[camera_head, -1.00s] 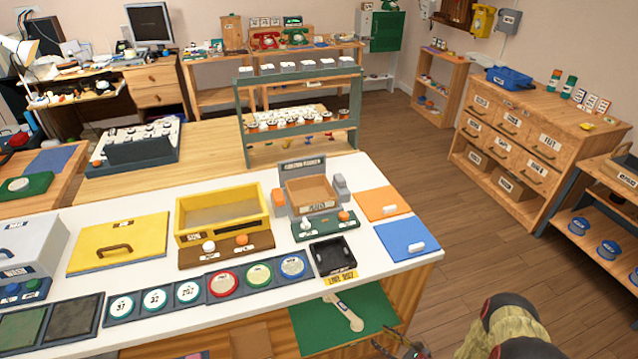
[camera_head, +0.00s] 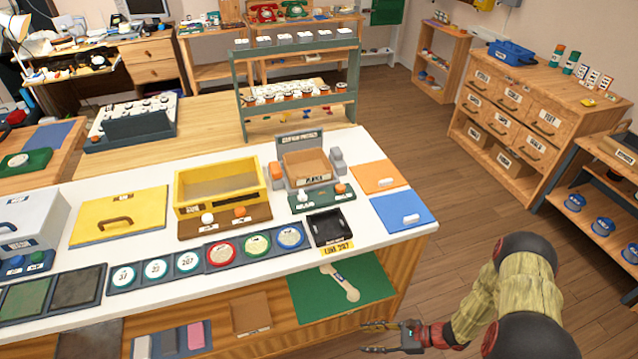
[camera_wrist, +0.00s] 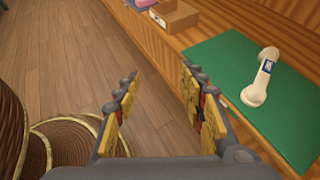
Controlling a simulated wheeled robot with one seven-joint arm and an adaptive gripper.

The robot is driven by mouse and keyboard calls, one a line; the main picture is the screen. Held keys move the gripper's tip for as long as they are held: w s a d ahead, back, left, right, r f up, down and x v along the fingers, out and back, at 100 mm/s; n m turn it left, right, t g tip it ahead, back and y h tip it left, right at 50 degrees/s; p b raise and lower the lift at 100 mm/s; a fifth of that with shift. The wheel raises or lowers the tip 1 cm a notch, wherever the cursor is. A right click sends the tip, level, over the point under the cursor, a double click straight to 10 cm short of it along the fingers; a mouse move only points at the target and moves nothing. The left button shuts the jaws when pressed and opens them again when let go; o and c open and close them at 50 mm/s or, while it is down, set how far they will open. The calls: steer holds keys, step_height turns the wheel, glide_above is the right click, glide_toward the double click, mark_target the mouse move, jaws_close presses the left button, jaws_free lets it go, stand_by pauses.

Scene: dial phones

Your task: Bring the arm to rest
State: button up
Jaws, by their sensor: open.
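My gripper (camera_head: 385,338) is open and empty at the lower right of the head view, in front of the white-topped counter (camera_head: 120,282) and below its top. In the wrist view its two fingers (camera_wrist: 158,98) stand apart with only floor and the shelf edge between and beyond them. My arm reaches in from the lower right, over the floor. A cream handset (camera_head: 342,283) lies on a green mat (camera_head: 310,305) on the counter's lower shelf. The handset also shows in the wrist view (camera_wrist: 261,78), to the right of the fingers, apart from them.
The counter top carries a yellow bin (camera_head: 220,190), a black tray (camera_head: 327,228) and a blue panel (camera_head: 402,213). The lower shelf also holds a brown box (camera_head: 250,313). Open wooden floor (camera_head: 460,205) lies right of the counter, before the drawer cabinet (camera_head: 515,110).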

steer(key=s+d+r+n+g+h+p, duration=0.1)
steer(key=s+d+r+n+h, duration=0.3)
steer(key=r, duration=0.8)
steer(key=s+r+n+g+h, duration=0.1)
steer(key=r+n+h, duration=0.2)
steer(key=r+n, duration=0.65)
steer(key=s+d+r+n+g+h+p, duration=0.1)
steer(key=s+d+r+n+g+h, duration=0.15)
steer(key=r, duration=1.15)
steer(key=s+a+r+n+t+h, duration=0.1)
steer(key=r+t, duration=0.3)
steer(key=r, duration=0.6)
steer(key=s+a+r+n+t+h, duration=0.1)
steer(key=s+a+r+n+t, duration=0.1)
steer(key=r, duration=0.8)
steer(key=shift+s+a+n+t+h+p, duration=0.35)
steer(key=shift+s+a+n+t+p, duration=0.1)
steer(key=shift+n+t, duration=0.35)
steer(key=shift+r, duration=0.1)
